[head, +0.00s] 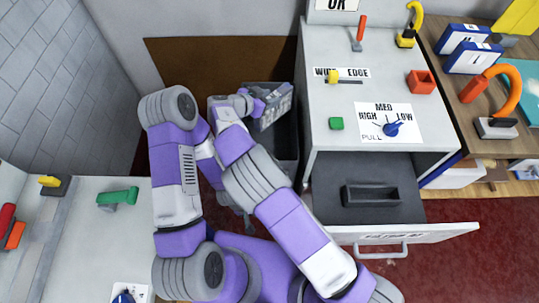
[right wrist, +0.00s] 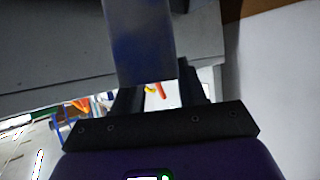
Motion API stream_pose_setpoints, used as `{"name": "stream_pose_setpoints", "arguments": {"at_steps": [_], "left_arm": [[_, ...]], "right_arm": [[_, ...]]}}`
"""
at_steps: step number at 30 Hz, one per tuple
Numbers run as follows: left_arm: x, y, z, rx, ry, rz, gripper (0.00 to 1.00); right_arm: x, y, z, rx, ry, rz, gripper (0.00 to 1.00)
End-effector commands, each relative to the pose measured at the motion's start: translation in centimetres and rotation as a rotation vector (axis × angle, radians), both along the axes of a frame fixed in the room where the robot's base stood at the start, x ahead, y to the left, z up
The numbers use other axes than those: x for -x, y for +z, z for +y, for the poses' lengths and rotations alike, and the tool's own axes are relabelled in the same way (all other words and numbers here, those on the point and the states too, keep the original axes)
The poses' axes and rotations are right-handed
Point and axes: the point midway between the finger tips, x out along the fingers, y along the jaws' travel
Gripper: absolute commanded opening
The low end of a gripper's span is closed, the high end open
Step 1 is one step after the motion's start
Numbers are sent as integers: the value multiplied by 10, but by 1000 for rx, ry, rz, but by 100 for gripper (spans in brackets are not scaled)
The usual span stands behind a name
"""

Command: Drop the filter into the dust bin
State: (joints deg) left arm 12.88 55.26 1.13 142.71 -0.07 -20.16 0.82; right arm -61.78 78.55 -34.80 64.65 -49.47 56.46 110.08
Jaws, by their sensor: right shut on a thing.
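The filter (head: 271,108) is a flat grey panel with bluish mottling, held tilted above the dust bin's opening. The dust bin (head: 288,172) is a dark, open-topped box beside the white cabinet, partly hidden behind my arms. My right gripper (head: 259,102) is shut on the filter at its left side. In the right wrist view, the filter (right wrist: 140,42) stands up from between the fingers of my right gripper (right wrist: 150,92). My left arm is folded at the left, and its gripper is mostly hidden, low between the arms, so its jaws cannot be made out.
The white cabinet (head: 385,80) at the right has a blue dial, a green button and several small handles. Its drawer (head: 385,190) stands open with an empty black slot. A white counter (head: 80,240) is at the left. A brown panel (head: 190,60) leans behind the bin.

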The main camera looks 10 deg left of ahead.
Motion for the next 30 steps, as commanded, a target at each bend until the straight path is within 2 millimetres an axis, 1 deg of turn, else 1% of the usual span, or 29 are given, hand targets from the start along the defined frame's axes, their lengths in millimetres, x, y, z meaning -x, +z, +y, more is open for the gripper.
{"name": "stream_pose_setpoints", "arguments": {"at_steps": [5, 6, 11, 12, 19, 22, 26, 30], "left_arm": [[0, 0, 0, 0, 0, 0, 0], [0, 0, 0, 0, 0, 0, 0], [0, 0, 0, 0, 0, 0, 0], [0, 0, 0, 0, 0, 0, 0], [0, 0, 0, 0, 0, 0, 0], [0, 1, 0, 0, 0, 0, 0], [0, 6, 0, 0, 0, 0, 0], [0, 13, 0, 0, 0, 0, 0]], "right_arm": [[0, 0, 0, 1, 0, -1, 0], [0, 0, 0, 1, 0, -1, 44], [0, 0, 0, 1, 0, -1, 69], [0, 0, 0, 1, 0, -1, 71], [0, 0, 0, 1, 0, 0, 71], [0, 5, 0, 0, 1, 0, 71], [0, 24, 0, -2, 1, -2, 71], [0, 53, 0, -2, -1, -3, 71]]}}
